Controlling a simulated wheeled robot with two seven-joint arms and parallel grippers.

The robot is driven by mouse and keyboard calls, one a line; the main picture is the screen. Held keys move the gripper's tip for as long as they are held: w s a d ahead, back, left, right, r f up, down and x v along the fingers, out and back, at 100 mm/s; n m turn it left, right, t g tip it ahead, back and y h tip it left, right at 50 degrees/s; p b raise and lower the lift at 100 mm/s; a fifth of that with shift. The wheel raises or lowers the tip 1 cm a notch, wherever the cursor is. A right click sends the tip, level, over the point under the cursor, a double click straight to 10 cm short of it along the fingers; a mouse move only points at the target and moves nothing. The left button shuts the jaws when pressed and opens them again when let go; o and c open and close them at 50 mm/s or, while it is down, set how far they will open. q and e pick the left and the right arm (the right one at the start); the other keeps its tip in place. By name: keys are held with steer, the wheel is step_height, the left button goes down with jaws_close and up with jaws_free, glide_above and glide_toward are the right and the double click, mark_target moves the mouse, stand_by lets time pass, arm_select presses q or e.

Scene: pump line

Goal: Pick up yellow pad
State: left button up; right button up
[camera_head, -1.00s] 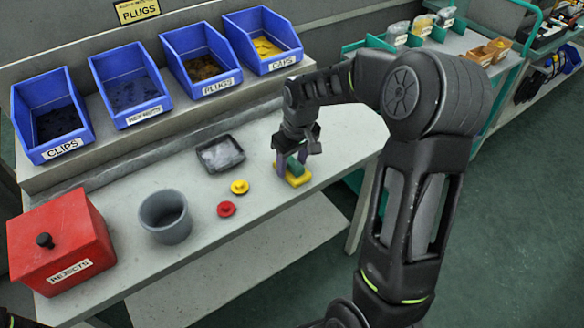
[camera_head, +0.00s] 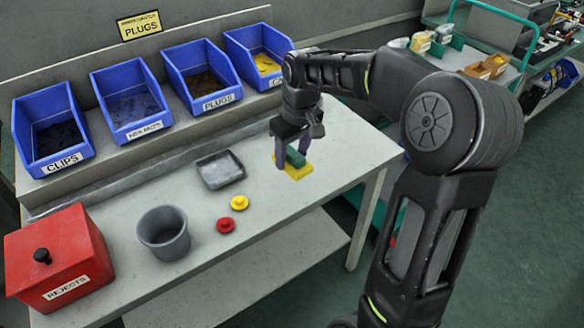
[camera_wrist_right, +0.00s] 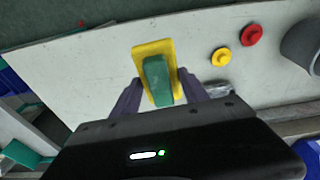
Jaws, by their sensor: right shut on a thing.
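The yellow pad (camera_head: 298,172) is a flat yellow plate with a green block-shaped grip on top. It is at the right part of the grey bench in the head view and appears held a little above the surface. My right gripper (camera_head: 292,153) points down and is shut on the pad's green grip, with one finger on each side. The right wrist view shows the yellow plate (camera_wrist_right: 168,50) beyond the green grip (camera_wrist_right: 157,80), between my two fingers. My left gripper is in neither view.
A dark tray (camera_head: 207,183), a yellow knobbed disc (camera_head: 239,202), a red one (camera_head: 225,225) and a grey cup (camera_head: 164,233) stand to the left. A red rejects box (camera_head: 60,258) is at far left. Blue bins (camera_head: 205,75) line the back shelf. The bench's front right is clear.

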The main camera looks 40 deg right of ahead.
steer(key=shift+r, duration=0.7)
steer(key=o, duration=0.8)
steer(key=c, duration=0.6)
steer(key=w+a+f, duration=0.1)
steer(key=w+a, duration=0.1)
steer(key=a, duration=0.6)
steer(key=w+a+f, duration=0.1)
steer(key=w+a, duration=0.1)
steer(key=a, duration=0.7)
steer(key=shift+a+m, duration=0.15)
steer(key=shift+m, duration=0.15)
steer(key=shift+f, duration=0.1)
